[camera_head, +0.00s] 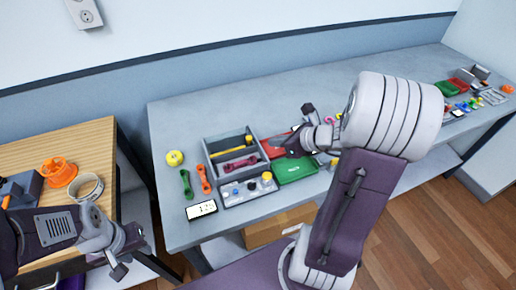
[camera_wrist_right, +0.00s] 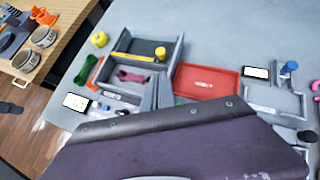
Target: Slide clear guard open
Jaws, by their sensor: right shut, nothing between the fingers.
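A low grey panel (camera_head: 248,190) with small coloured knobs sits at the front edge of the divided grey tray. A clear guard cannot be made out for certain on it, and I cannot tell its position. The panel also shows in the right wrist view (camera_wrist_right: 112,104), partly hidden by my own wrist. My right gripper (camera_head: 293,146) is shut and empty above the bench, to the right of the panel and near the red tray. Its fingers show in the right wrist view (camera_wrist_right: 157,93). My left gripper (camera_head: 132,238) hangs at the wooden table's right edge, away from the panel; its jaw opening is unclear.
The divided grey tray (camera_head: 211,148) holds a yellow-handled tool and a dark red piece. A green tray (camera_head: 296,171), a red tray (camera_wrist_right: 206,81) and a white display (camera_head: 201,209) lie close by. Tape rolls stand on the wooden table (camera_head: 85,143). The bench's back strip is clear.

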